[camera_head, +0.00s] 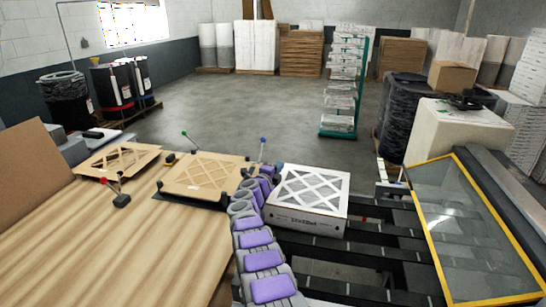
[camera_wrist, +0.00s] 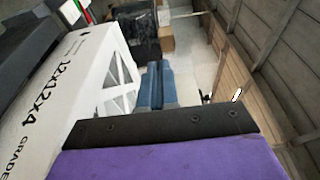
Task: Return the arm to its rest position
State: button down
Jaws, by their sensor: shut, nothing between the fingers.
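My arm, grey with purple pads, runs up the middle of the head view. My gripper (camera_wrist: 154,85) shows in the wrist view as two blue fingers side by side, shut with nothing between them. A white boxed filter (camera_head: 310,190) with a lattice top lies on the dark rails, just right of my arm's far end. Its printed side (camera_wrist: 72,95) fills the left of the wrist view, beside the gripper, and reads 12x12x4. Whether arm and box touch, I cannot tell.
A wooden table (camera_head: 135,245) lies left of my arm, with a brown lattice frame (camera_head: 205,176) and another frame (camera_head: 118,158) on it. A yellow-edged glass panel (camera_head: 470,230) stands at right. A green rack (camera_head: 345,85) stands behind; the grey floor (camera_head: 245,100) is open.

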jog(key=s+a+r+n+t+y, duration=0.2)
jog(key=a+r+n+y, duration=0.6)
jog(key=r, duration=0.4)
jog(key=s+a+r+n+g+y, duration=0.1)
jog(key=s+a+n+g+y, duration=0.15)
jog(key=s+n, duration=0.35)
jog(key=s+a+r+n+g+y, duration=0.1)
jog(key=s+r+n+g+y, duration=0.2)
jog(key=s, duration=0.6)
jog(key=s+d+f+n+g+h, duration=0.1)
jog(key=s+d+f+g, duration=0.3)
jog(key=s, duration=1.5)
jog(key=s+d+f+n+g+h, duration=0.1)
jog(key=s+d+f+n+g, duration=0.3)
jog(key=s, duration=1.6)
jog(key=s+d+f+n+g+h, duration=0.1)
jog(key=s+d+f+g, duration=0.4)
jog(key=s, duration=1.5)
jog(key=d+f+n+b, duration=0.1)
jog(key=d, duration=0.2)
jog(key=shift+d+h, duration=0.15)
jog(key=shift+h, duration=0.2)
jog(key=shift+w+d, duration=0.1)
